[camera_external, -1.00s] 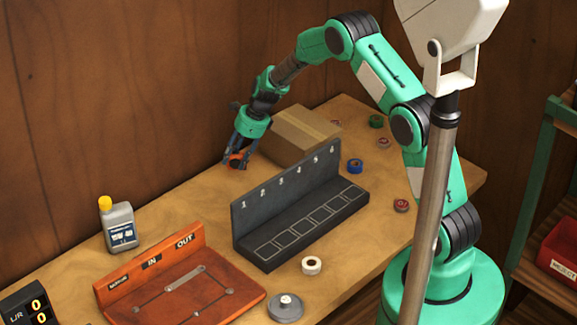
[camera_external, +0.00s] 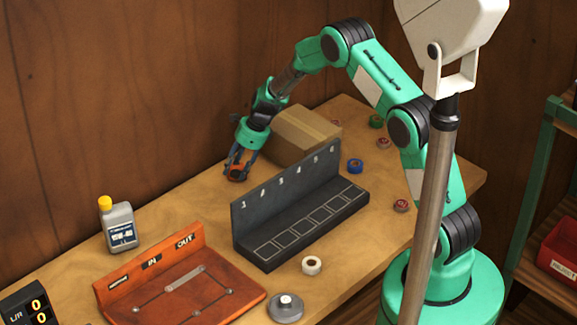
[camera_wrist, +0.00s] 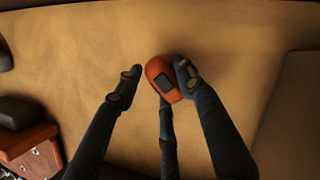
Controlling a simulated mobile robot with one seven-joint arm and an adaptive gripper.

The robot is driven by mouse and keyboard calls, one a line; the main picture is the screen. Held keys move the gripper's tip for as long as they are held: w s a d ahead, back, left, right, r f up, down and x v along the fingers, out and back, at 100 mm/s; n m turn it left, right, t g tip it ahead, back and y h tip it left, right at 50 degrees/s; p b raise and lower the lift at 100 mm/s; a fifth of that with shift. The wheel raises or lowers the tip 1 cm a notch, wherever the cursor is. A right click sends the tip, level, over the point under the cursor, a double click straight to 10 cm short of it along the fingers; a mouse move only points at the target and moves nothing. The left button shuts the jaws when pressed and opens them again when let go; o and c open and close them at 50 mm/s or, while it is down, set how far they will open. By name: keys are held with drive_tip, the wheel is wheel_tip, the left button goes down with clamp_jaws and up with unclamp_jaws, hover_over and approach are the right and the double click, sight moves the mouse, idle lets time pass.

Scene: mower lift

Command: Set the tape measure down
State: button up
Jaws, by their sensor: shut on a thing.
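The tape measure (camera_external: 236,176) is a small orange case with a dark patch, low over the wooden bench behind the numbered rack. It also shows in the wrist view (camera_wrist: 158,71). My gripper (camera_external: 238,170) points down and is shut on it. In the wrist view the fingers (camera_wrist: 157,80) stand around it; the right finger is against its side, and a gap shows beside the left finger. I cannot tell whether its underside touches the bench.
A cardboard box (camera_external: 302,135) stands just right of my gripper. The dark numbered rack (camera_external: 300,222) is in front. A bottle (camera_external: 119,227) and orange IN/OUT tray (camera_external: 190,290) are to the left. Bare bench (camera_external: 190,200) lies left of my gripper.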

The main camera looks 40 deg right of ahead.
drive_tip(key=o, duration=1.4)
drive_tip(key=shift+f, duration=0.1)
drive_tip(key=p+v, duration=0.1)
drive_tip(key=v, duration=1.1)
